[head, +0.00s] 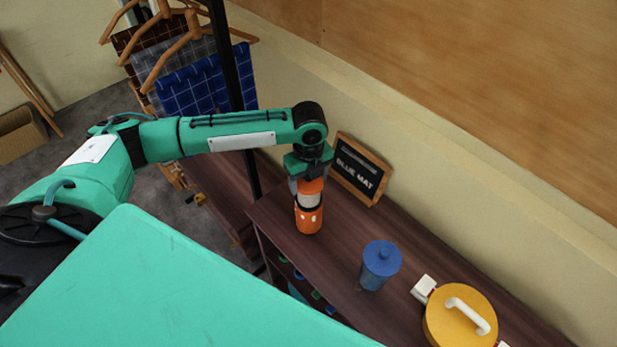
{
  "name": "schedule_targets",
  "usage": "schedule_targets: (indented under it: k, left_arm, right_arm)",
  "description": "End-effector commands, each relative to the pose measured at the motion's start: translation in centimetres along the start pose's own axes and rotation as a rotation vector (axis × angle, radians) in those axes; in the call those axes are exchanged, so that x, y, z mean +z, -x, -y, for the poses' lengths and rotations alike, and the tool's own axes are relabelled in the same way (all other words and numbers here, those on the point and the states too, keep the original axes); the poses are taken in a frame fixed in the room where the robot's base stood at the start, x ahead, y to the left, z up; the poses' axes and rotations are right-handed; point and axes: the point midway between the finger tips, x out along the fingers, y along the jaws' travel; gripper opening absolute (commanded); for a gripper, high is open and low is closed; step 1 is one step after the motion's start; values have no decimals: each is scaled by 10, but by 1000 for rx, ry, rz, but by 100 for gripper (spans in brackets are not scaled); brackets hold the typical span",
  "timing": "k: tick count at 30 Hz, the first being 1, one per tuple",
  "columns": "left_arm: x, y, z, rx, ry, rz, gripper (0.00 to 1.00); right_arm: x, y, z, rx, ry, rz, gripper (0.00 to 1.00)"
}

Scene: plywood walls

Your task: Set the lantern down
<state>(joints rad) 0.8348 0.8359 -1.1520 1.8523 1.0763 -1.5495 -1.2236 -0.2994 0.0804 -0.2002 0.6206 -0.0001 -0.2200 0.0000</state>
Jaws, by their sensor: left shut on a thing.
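The lantern (309,217) is orange with a pale middle band. It is upright at the left end of the dark wooden shelf top (339,240). My left gripper (309,178) points down from above and is shut on the lantern's upper part, which it partly hides. From this angle I cannot tell whether the lantern's base touches the wood. My right gripper is not in view.
A framed sign reading "BLUE MAT" (360,170) leans by the wall behind the lantern. Cloths on hangers (208,85) hang at the upper left. Wood between lantern and jar is bare.

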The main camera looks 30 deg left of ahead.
Motion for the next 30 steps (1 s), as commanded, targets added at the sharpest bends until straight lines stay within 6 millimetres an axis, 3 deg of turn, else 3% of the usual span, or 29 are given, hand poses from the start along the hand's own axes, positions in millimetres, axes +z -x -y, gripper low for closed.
schedule_targets:
  k: [11, 12, 15, 26, 30]
  left_arm:
    - [0, -6, 0, -2, 0, 1, 2]
    - [0, -7, 0, -1, 0, 1, 71]
    - [0, -7, 0, -1, 0, 1, 89]
    - [1, -3, 0, -2, 0, 2, 89]
    - [1, 15, 1, -6, 0, 3, 89]
  right_arm:
    - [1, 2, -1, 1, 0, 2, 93]
    - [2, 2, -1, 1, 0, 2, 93]
    - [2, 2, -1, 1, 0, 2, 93]
    - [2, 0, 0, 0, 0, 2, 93]
    - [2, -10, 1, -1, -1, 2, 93]
